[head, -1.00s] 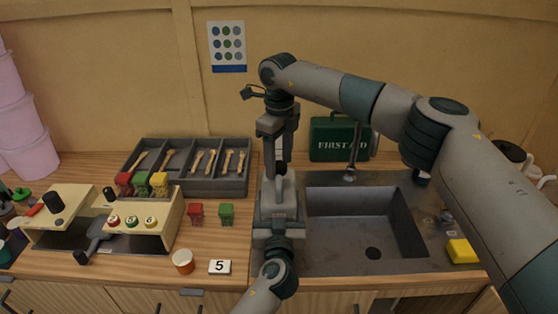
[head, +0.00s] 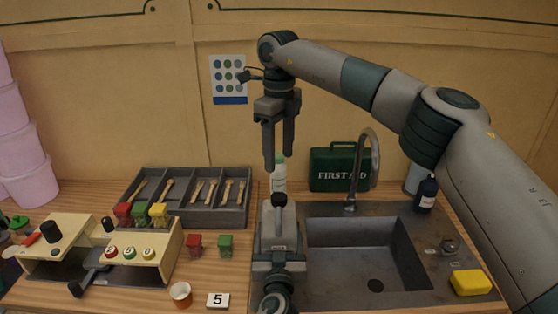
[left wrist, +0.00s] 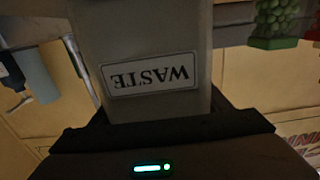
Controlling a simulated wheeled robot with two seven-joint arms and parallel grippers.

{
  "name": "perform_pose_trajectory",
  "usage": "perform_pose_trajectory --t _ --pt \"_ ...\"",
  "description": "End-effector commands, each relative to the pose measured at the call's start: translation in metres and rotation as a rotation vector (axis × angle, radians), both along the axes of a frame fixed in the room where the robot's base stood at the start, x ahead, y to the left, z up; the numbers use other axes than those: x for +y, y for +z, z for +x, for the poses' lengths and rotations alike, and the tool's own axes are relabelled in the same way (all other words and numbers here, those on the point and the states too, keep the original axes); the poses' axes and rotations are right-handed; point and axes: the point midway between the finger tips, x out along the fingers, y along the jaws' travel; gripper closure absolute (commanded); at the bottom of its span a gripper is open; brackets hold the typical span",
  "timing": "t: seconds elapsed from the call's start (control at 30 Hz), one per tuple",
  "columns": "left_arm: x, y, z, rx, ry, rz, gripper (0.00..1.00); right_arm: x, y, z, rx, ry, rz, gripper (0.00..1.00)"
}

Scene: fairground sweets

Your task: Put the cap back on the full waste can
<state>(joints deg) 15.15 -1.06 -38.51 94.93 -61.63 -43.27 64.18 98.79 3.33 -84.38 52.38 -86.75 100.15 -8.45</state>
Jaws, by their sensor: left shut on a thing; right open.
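My left gripper (head: 279,246) points away from me at the left edge of the sink. It is shut on the grey waste can (left wrist: 150,40), whose WASTE label shows upside down in the left wrist view. In the head view, a cap with a black knob (head: 279,201) appears to sit on top of the can. How well it is seated cannot be told. The can's lower part is hidden there by my gripper. My right gripper (head: 279,152) is open and empty, fingers pointing down, above the knob and apart from it.
The sink (head: 350,245) lies right of the can. A green-topped bottle (head: 279,175) and a first aid box (head: 335,168) stand behind. A yellow sponge (head: 470,283) lies right.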

Motion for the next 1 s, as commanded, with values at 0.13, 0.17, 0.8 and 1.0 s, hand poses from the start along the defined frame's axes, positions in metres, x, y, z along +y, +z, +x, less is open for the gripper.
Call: perform_pose_trajectory --t 0.13,0.17,0.8,1.0 --pt "0.0 -0.002 -0.001 0.003 0.0 0.001 0.92 0.0 0.0 0.0 0.0 0.0 0.0 0.45" --pt "0.0 -0.002 -0.001 0.003 0.0 0.001 0.92 0.0 0.0 0.0 0.0 0.0 0.0 0.45" --pt "0.0 -0.002 -0.006 0.001 0.0 -0.001 0.08 0.0 -0.003 0.0 0.0 0.001 0.0 0.45" --pt "0.0 -0.003 -0.025 0.001 -0.001 -0.002 0.08 0.0 -0.011 0.0 0.0 0.001 0.0 0.45"
